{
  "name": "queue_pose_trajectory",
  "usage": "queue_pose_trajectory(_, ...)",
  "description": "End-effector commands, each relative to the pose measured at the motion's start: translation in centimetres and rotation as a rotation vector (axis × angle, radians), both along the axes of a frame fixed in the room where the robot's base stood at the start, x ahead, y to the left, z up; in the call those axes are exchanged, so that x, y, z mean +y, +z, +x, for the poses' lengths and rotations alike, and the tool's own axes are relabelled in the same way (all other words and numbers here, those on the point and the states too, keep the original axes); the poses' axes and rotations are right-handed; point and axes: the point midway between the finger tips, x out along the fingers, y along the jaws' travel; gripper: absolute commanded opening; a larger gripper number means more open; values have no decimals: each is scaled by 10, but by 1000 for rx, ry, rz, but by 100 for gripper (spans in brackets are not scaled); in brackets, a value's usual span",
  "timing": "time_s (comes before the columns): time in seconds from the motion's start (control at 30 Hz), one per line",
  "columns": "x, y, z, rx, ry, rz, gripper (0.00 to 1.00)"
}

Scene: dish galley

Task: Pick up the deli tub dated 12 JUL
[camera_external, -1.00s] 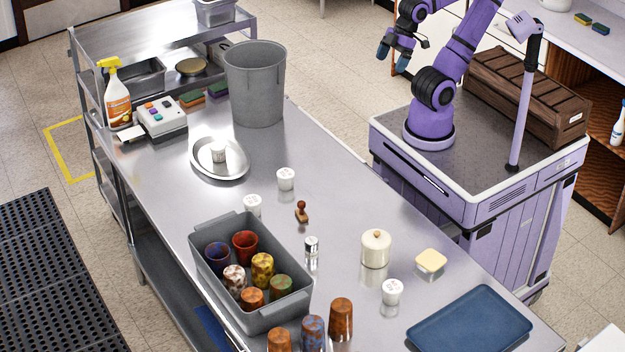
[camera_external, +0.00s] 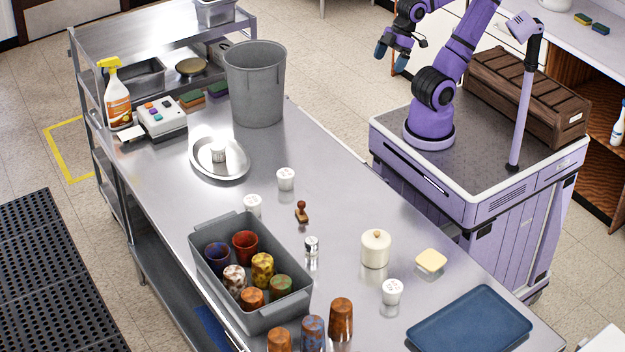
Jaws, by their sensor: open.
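Several small white lidded tubs stand apart on the steel counter. One tub (camera_external: 218,153) stands on the oval metal platter (camera_external: 234,172). Another tub (camera_external: 286,179) stands right of the platter. A third tub (camera_external: 253,204) is just behind the grey bin. One more tub (camera_external: 392,291) stands near the blue tray. Dark marks show on some tubs, but they are too small to read, so I cannot tell which is dated 12 JUL. My gripper (camera_external: 391,55) is open and empty, raised beyond the counter's far edge, away from all the tubs.
A grey bin (camera_external: 207,271) holds several cups, with more cups in front of it. A stamp (camera_external: 301,212), shaker (camera_external: 311,246), cream canister (camera_external: 376,249), yellow-topped box (camera_external: 430,262) and blue tray (camera_external: 470,325) share the counter. A tall grey bucket (camera_external: 256,85) stands behind.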

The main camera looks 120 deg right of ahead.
Motion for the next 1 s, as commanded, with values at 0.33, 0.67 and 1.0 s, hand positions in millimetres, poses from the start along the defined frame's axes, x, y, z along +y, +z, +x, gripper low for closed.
queue_pose_trajectory(0.33,-5,14,92,85,67,-31,92)
queue_pose_trajectory(0.67,-13,-2,197,169,144,-59,92)
queue_pose_trajectory(1.0,-25,-56,302,255,226,-81,92)
